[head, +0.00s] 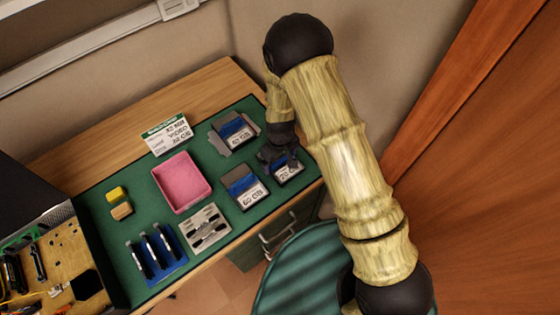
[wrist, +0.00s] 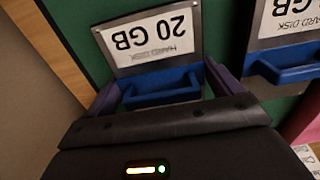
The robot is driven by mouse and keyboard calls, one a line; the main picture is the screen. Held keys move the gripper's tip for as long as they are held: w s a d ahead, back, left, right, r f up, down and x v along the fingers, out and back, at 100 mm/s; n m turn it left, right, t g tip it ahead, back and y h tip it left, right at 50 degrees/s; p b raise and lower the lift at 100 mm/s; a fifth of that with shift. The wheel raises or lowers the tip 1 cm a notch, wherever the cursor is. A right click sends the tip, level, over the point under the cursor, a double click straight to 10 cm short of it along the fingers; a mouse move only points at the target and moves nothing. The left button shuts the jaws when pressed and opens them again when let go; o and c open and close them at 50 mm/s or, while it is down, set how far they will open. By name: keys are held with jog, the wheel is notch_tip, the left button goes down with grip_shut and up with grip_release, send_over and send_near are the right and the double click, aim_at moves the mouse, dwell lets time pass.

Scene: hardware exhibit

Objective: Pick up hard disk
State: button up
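The hard disk labelled 20 GB (head: 290,172) lies on the green mat near its right end, partly covered by my gripper (head: 279,156) in the head view. In the wrist view this hard disk (wrist: 150,35) has a white label and a blue handle (wrist: 163,86) towards me. My gripper (wrist: 162,84) is open there, with one purple finger on each side of the handle. I cannot tell whether the fingers touch it. Two similar hard disks, one marked 60 GB (head: 247,189) and one further back (head: 234,131), lie beside it.
The green mat (head: 148,213) also holds a pink tray (head: 181,182), a sign card (head: 165,136), a grey holder (head: 206,229), a blue rack (head: 163,264) and a yellow block (head: 118,195). The wall is close behind the table. A teal chair (head: 300,270) stands in front.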

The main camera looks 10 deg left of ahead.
jog(key=shift+r, duration=0.1)
jog(key=shift+w+a+r, duration=0.1)
jog(key=shift+r, duration=0.4)
notch_tip(320, 180, up, 9)
jog(key=shift+f+b, duration=0.1)
jog(key=shift+b, duration=0.7)
